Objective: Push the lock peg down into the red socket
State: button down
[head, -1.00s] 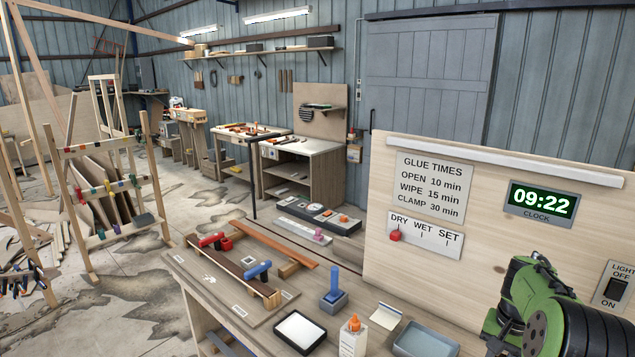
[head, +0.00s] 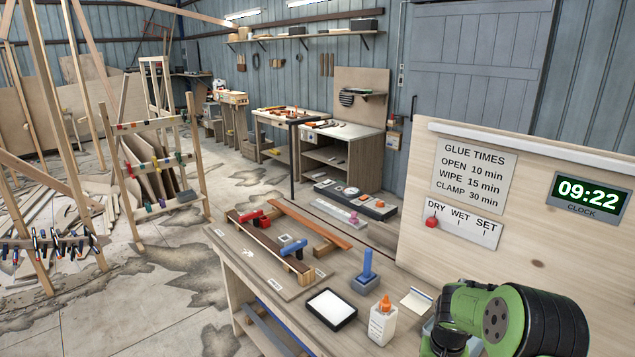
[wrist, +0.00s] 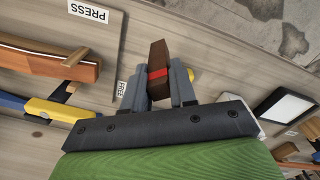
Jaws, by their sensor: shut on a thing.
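My gripper (wrist: 158,92) is shut on a dark brown peg-like piece (wrist: 157,56) with a red band (wrist: 157,72). It may be the lock peg. Its far end points away from the camera over the board, and I cannot tell whether it touches anything. In the head view red parts (head: 252,217) sit at the far end of the curved stringer (head: 272,243). I cannot tell whether one of them is the red socket. My gripper is outside the head view, where only my green arm shows at the lower right.
A blue clamp (head: 294,248) sits at the stringer's near end. A blue peg stands in a grey-blue block (head: 366,284). A black-framed white pad (head: 330,309) and a glue bottle (head: 382,322) stand at the bench front. A sign panel (head: 410,200) rises on the right.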

jog(key=s+a+f+n+b, duration=0.2)
jog(key=a+f+n+b, duration=0.2)
jog(key=a+f, duration=0.7)
jog(key=a, duration=0.3)
jog(key=shift+s+f+n, duration=0.15)
jog(key=shift+f+n, duration=0.15)
jog(key=shift+f, duration=0.05)
jog(key=shift+a, duration=0.1)
